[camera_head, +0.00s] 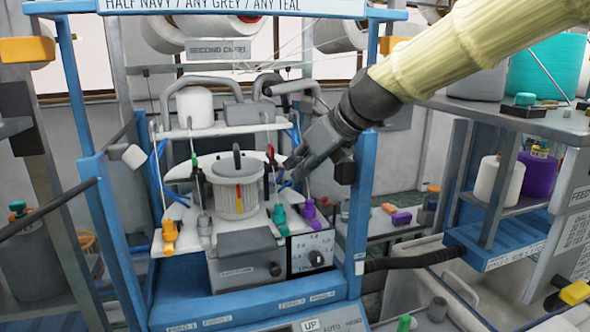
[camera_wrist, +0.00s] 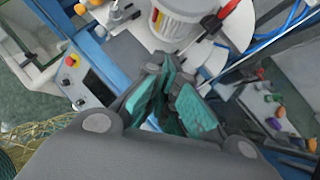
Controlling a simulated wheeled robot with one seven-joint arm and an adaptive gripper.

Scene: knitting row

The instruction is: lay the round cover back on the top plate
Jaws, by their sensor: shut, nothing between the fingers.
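A pale round cover with a dark upright handle (camera_head: 237,163) sits on top of a ribbed, clear-walled drum (camera_head: 238,198) at the middle of the machine; I cannot tell whether it is fully seated. The drum stands on the white top plate (camera_head: 262,238), between coloured pegs. My gripper (camera_head: 290,168) is shut and empty, just right of the drum and apart from it. In the wrist view, the teal-padded fingers of my gripper (camera_wrist: 178,80) point toward the base of the drum (camera_wrist: 176,18), whose top is cut off there.
Yellow (camera_head: 169,234), teal (camera_head: 279,216) and purple (camera_head: 309,210) pegs stand around the plate. Blue frame posts rise on both sides, the right one (camera_head: 361,215) close to my arm. A white shelf (camera_head: 222,130) crosses behind. Thin yarns and rods run near my gripper.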

